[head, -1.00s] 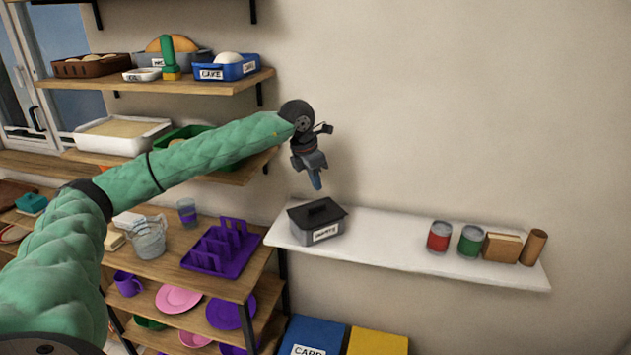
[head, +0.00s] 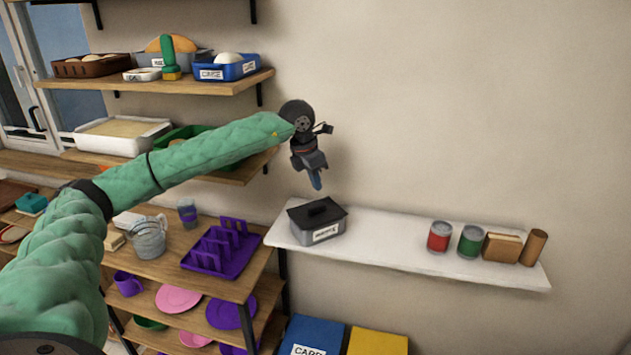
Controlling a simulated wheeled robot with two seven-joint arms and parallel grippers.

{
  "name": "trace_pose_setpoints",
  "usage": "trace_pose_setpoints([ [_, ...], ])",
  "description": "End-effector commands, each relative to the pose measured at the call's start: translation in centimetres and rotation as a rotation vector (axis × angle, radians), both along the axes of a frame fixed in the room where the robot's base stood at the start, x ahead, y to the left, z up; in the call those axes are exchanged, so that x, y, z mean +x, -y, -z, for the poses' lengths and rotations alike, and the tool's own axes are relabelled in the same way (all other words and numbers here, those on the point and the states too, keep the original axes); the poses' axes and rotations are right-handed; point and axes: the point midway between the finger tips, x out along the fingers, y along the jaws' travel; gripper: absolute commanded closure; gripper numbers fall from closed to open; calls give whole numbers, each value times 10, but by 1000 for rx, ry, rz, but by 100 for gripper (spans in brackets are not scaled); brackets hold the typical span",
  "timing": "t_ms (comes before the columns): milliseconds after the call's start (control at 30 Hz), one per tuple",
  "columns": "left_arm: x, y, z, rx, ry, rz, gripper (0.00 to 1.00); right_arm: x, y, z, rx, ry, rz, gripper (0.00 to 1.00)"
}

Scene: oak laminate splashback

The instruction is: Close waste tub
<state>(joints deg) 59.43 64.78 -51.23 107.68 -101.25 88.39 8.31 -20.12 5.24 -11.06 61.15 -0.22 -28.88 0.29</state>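The waste tub (head: 317,233) is a grey box with a white label on its front, at the left end of the white shelf. My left gripper (head: 317,184) hangs above the tub, pointing down, apart from the lid. Its fingers show edge-on as one bluish tip, so their opening cannot be told. My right gripper is out of view.
The white shelf (head: 390,248) holds a red can (head: 439,237), a green can (head: 471,241), a brown box (head: 501,247) and a brown cylinder (head: 534,248) at right. Wooden shelves with dishes and trays stand at left. Blue (head: 314,335) and yellow (head: 377,342) bins stand below.

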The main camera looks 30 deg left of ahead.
Motion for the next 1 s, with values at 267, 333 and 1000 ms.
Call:
trace_pose_setpoints([
  [267, 0, 0, 0, 0, 0, 0, 100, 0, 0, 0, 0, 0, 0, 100],
  [333, 0, 0, 1, 0, 0, 0, 100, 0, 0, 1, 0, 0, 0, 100],
  [1000, 0, 0, 17, 0, 0, 0, 100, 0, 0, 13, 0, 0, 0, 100],
])
